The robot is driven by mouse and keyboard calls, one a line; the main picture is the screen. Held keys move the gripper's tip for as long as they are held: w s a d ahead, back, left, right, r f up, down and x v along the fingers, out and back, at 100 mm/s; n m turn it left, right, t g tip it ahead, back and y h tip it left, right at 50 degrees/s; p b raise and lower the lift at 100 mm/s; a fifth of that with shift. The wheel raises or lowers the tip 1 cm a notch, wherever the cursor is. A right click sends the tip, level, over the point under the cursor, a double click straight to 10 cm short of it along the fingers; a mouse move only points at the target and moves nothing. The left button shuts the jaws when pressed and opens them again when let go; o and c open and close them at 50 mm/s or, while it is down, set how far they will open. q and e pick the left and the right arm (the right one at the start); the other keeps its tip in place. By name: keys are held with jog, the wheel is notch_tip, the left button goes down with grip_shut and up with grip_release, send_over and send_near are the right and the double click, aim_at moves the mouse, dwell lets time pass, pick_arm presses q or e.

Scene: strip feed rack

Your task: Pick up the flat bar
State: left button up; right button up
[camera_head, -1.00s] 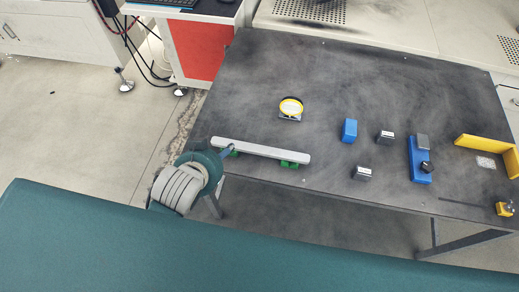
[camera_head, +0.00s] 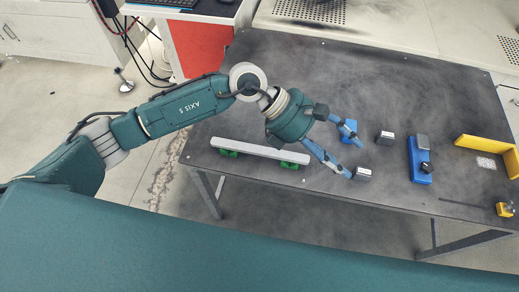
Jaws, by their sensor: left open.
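The flat bar (camera_head: 260,150) is a long light grey strip near the front left edge of the dark table. It rests across two green supports (camera_head: 229,153), one near each end. My left gripper (camera_head: 354,160) is over the table to the right of the bar, with its two blue fingers spread apart. One fingertip is close to a small grey block (camera_head: 362,174), and the other overlaps a blue block (camera_head: 347,128). I cannot tell whether either finger touches a block. The bar is apart from the fingers. My right gripper is not in view.
The dark table (camera_head: 300,75) is clear at the back. To the right stand another grey block (camera_head: 385,138), a blue fixture (camera_head: 419,160), a yellow angled wall (camera_head: 490,150) and a small yellow-black part (camera_head: 504,209). A red cabinet (camera_head: 200,45) stands behind on the left.

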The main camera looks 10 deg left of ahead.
pick_arm(q)
jog(key=w+a+f+m+t+y, duration=0.1)
jog(key=w+a+f+y, duration=0.2)
jog(key=a, duration=0.4)
jog(key=w+a+f+m+y, duration=0.1)
jog(key=w+a+f+y, duration=0.25)
jog(key=a, duration=0.35)
jog(key=y+p, duration=0.1)
jog(key=y, duration=0.3)
send_over(245, 144)
jog(key=shift+t, duration=0.4)
jog(key=f, duration=0.5)
jog(key=shift+s+f, duration=0.1)
jog(key=shift+s, duration=0.25)
jog(key=f, duration=0.1)
jog(key=f+p, duration=0.1)
jog(key=f, duration=0.1)
jog(key=f+p, duration=0.1)
jog(key=f, duration=0.1)
jog(key=shift+w+f, duration=0.25)
jog(key=shift+w, duration=0.05)
jog(key=shift+f, duration=0.35)
jog(key=shift+c, duration=0.5)
jog(key=shift+r, duration=0.1)
grip_shut()
jog(key=shift+w, duration=0.1)
